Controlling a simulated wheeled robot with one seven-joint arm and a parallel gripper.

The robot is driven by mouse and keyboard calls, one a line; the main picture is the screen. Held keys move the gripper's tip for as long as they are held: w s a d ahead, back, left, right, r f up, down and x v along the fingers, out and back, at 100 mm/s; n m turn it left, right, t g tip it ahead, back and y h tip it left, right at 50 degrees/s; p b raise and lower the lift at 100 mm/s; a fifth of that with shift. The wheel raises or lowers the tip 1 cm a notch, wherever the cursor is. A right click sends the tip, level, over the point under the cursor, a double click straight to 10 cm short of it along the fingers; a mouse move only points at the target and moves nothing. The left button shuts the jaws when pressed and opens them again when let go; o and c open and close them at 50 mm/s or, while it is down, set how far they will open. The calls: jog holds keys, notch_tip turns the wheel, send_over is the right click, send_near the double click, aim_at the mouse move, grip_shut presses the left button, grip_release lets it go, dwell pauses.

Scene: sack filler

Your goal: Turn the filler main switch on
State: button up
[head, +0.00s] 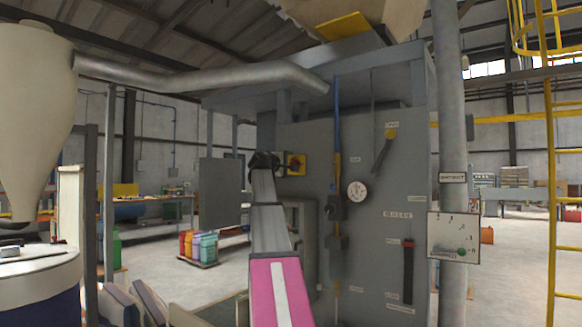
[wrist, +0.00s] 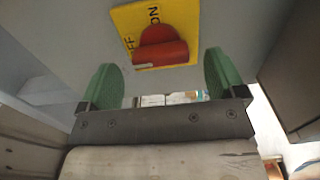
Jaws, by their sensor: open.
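The main switch is a red knob (wrist: 160,50) on a yellow plate (wrist: 182,16) lettered ON and OFF. In the wrist view the knob's grip lies roughly crosswise, and I cannot tell which position it is set to. In the head view the yellow plate (head: 297,158) is on the left part of the grey filler panel. My gripper (wrist: 163,84) is open, its two green fingers on either side of and a little below the knob in the wrist view, apart from it. In the head view my gripper (head: 264,161) is just left of the plate, dark and small.
The grey filler cabinet (head: 365,240) carries a dial gauge (head: 357,191), a yellow-tipped lever (head: 384,148) and a red-topped slider (head: 408,270). A duct control plate (head: 453,237) hangs on the pipe at right. A cream hopper (head: 30,110) stands left. Open floor shows behind.

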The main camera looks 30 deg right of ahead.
jog(key=shift+x, duration=1.25)
jog(key=c, duration=0.9)
